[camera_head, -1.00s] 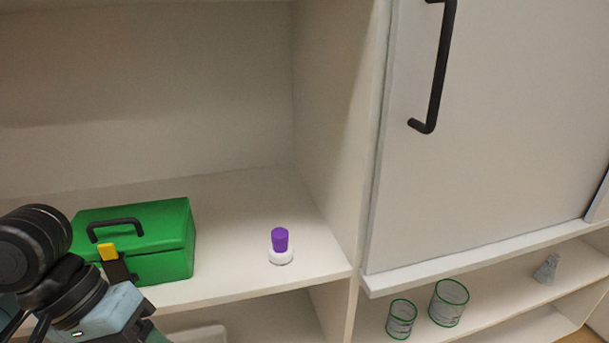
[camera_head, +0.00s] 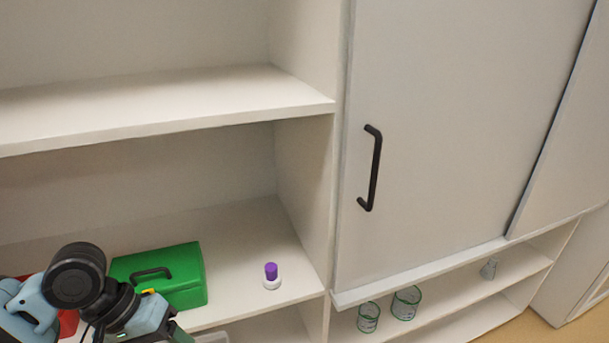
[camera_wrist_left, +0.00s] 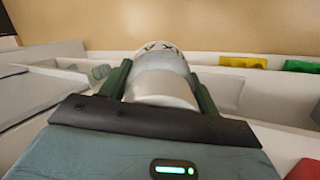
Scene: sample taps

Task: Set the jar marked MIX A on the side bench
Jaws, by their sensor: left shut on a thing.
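My left gripper (camera_wrist_left: 160,85) is shut on a pale cylindrical jar (camera_wrist_left: 163,88) in the left wrist view. Dark lettering at the jar's far end is partly readable and seems to include an X and an A. The jar lies between the two green fingers. In the head view my left gripper (camera_head: 168,331) is at the lower left, in front of the shelf with the green box; the jar is hidden or out of frame there. No side bench can be made out for sure. My right gripper is not in view.
A green toolbox (camera_head: 185,290) and a white-based, purple-capped item (camera_head: 271,274) stand on the open shelf. A sliding door with a black handle (camera_head: 374,168) is at the right. Clear floor shows at lower right.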

